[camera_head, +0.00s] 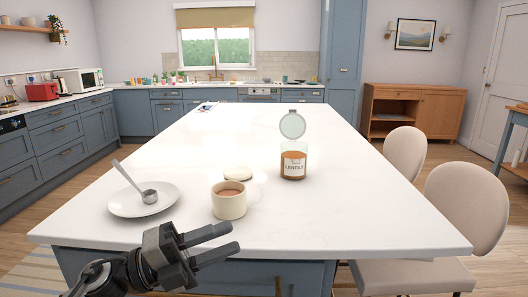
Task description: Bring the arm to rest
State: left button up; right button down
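My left gripper (212,243) is at the bottom of the head view, at the near edge of the white island counter. Its two dark fingers point right and stand apart with nothing between them. My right gripper is not in the picture. A cream pot (229,203) with brown contents stands just beyond the gripper, apart from it. A white plate (122,205) holds a metal scoop (149,196) whose handle leans up to the left. A glass jar labelled lentils (293,164) stands further right with its lid (292,125) tilted up.
The island counter (370,215) is bare on its right side and along most of its far half. A pale round lid (238,174) lies behind the pot. Two cream chairs (466,205) (405,152) stand along the right side.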

pick_arm(q)
jog(key=s+a+f+n+t+y, duration=0.25)
jog(key=f+n+t+y, duration=0.45)
jog(key=n, duration=0.6)
jog(key=s+a+f+n+t+y, duration=0.2)
jog(key=a+f+n+t+y, duration=0.3)
jog(key=f+n, duration=0.55)
jog(key=s+f+n+g+y, duration=0.4)
jog(key=s+f+n+g, duration=0.3)
jog(key=s+f, duration=0.4)
jog(key=shift+s+d+f+n, duration=0.15)
jog(key=shift+s+d+n, duration=0.25)
jog(key=shift+s+n, duration=0.15)
